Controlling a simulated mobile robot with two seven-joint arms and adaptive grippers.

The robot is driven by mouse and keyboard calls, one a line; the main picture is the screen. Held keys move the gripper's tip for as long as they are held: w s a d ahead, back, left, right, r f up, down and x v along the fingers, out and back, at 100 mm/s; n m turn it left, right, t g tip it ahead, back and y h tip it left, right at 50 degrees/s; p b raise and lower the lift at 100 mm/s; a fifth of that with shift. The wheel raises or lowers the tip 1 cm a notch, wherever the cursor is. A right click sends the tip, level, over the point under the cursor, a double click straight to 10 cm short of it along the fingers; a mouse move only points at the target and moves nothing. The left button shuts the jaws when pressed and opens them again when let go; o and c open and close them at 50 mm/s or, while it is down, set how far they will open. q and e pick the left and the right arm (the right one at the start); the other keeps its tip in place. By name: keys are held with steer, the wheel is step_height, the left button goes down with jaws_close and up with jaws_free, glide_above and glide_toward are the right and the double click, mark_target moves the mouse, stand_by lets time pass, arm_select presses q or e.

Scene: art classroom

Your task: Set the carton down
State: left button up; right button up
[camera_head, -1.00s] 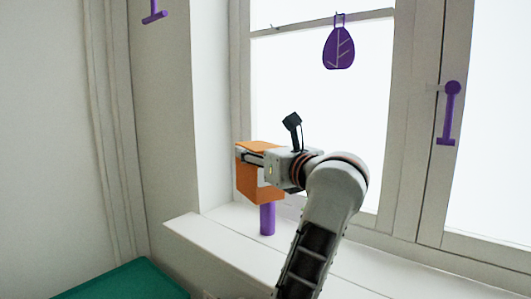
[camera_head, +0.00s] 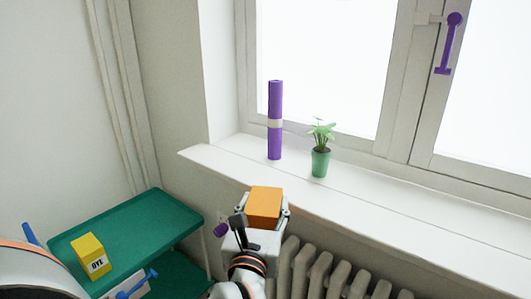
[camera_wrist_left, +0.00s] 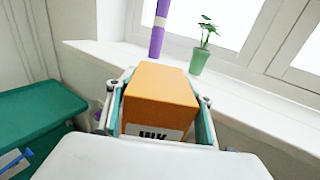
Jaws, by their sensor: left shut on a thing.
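The orange carton (camera_head: 264,205) is between the fingers of my left gripper (camera_head: 262,212), which is shut on its sides. In the head view they are in front of the windowsill (camera_head: 220,157), above the radiator. In the left wrist view the carton (camera_wrist_left: 160,92) sits between the two fingers (camera_wrist_left: 160,108), with a white label on its near face partly hidden by the gripper body. The carton's underside is hidden. My right gripper does not show.
A purple roll (camera_head: 275,145) and a potted plant (camera_head: 320,162) stand on the sill; bare sill lies right of the plant. A green cart (camera_head: 150,225) at left holds a yellow DYE box (camera_head: 90,257) and has free room at its back. A radiator (camera_head: 325,272) is below the sill.

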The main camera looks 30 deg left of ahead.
arm_select(q)
steer(key=s+d+f+m+h, duration=0.2)
steer(key=s+d+f+h, duration=0.1)
steer(key=f, duration=0.4)
steer(key=s+d+f+m+t+h, duration=0.1)
steer(key=s+d+f+m+h, duration=0.1)
steer(key=f, duration=0.5)
steer(key=d+m+h, duration=0.1)
steer(key=d+h, duration=0.1)
steer(key=shift+s+t+h, duration=0.3)
steer(key=shift+s+h, duration=0.1)
